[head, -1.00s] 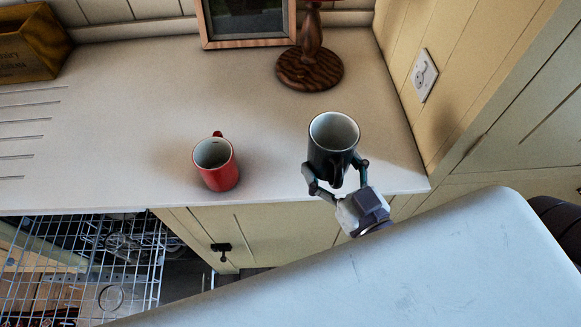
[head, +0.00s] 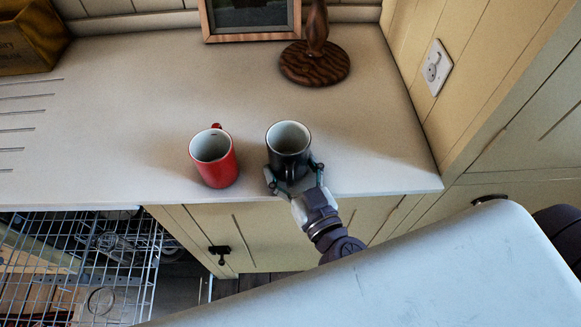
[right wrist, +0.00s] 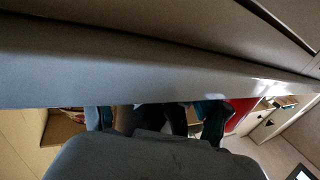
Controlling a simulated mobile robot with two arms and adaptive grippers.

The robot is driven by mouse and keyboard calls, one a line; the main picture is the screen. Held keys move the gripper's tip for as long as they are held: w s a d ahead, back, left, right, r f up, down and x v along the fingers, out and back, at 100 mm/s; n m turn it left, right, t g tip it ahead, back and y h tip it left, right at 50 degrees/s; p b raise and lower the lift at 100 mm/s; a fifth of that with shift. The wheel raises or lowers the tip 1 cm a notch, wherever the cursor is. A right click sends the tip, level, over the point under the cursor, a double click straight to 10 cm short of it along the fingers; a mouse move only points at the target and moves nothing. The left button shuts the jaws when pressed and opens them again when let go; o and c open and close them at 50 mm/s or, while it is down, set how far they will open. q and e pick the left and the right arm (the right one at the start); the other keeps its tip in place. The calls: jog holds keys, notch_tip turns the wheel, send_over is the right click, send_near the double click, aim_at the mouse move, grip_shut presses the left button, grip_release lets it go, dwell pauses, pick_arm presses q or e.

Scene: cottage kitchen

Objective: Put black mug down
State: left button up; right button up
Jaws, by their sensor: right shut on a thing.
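The black mug (head: 288,141) is upright at the front part of the countertop (head: 120,120), with a pale inside. My right gripper (head: 292,181) is shut on it from the front, with a finger at each side low on the mug. I cannot tell for sure whether the mug's base touches the counter, as the fingers partly hide it. In the right wrist view my gripper (right wrist: 165,128) is dark and the mug is hard to make out. My left gripper is not in view.
A red mug (head: 216,164) stands on the counter just left of the black mug. A wooden lamp base (head: 314,65) and a picture frame (head: 250,18) stand at the back. A wire dishwasher rack (head: 85,255) is open below left. The counter's right side is clear.

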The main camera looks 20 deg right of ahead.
jog(key=shift+f, duration=0.4)
jog(key=shift+f, duration=0.1)
jog(key=o, duration=1.3)
jog(key=shift+o, duration=0.2)
